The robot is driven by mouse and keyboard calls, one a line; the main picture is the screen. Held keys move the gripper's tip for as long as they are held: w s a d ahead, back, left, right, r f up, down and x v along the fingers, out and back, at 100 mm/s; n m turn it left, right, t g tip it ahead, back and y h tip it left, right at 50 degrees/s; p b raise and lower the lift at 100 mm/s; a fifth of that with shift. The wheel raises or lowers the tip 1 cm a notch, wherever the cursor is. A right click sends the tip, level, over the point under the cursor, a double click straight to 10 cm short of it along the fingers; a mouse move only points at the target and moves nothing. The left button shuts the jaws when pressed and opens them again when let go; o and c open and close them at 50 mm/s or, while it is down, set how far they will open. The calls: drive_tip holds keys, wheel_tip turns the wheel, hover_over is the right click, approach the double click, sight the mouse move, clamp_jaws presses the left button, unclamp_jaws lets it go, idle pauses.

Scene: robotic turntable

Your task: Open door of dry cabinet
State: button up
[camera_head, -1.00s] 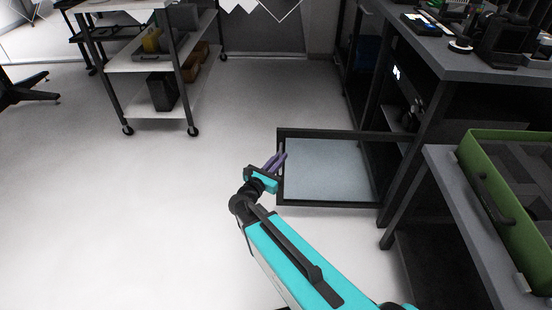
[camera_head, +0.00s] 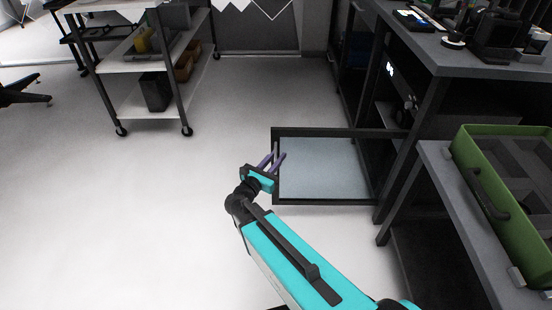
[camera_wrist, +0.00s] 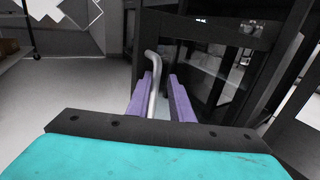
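The dry cabinet's door (camera_head: 325,204) is a dark frame around a pale glass pane. It stands swung out from the dark cabinet (camera_head: 398,150), over the floor. My gripper (camera_head: 272,160), with two purple fingers, is at the door's left, free edge. In the wrist view, a grey bar handle (camera_wrist: 153,70) runs between the fingers (camera_wrist: 160,88). The fingers are apart, with a gap between the handle and the right finger. Whether the left finger touches the handle is unclear. Part of the handle is hidden by my gripper.
A grey table (camera_head: 436,165) with a green tray (camera_head: 515,235) is at the right, near the door. A dark workbench (camera_head: 455,65) stands behind it. A wheeled shelf cart (camera_head: 120,65) is at the back left. The floor left of the door is clear.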

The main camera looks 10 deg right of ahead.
drive_tip(key=shift+s+r, duration=0.1)
drive_tip(key=shift+r, duration=0.05)
drive_tip(key=p+v, duration=0.2)
drive_tip(key=v, duration=1.1)
drive_tip(key=shift+s+a+p, duration=0.25)
drive_tip(key=shift+a+p, duration=0.05)
drive_tip(key=shift+p, duration=0.1)
drive_tip(key=shift+d, duration=0.1)
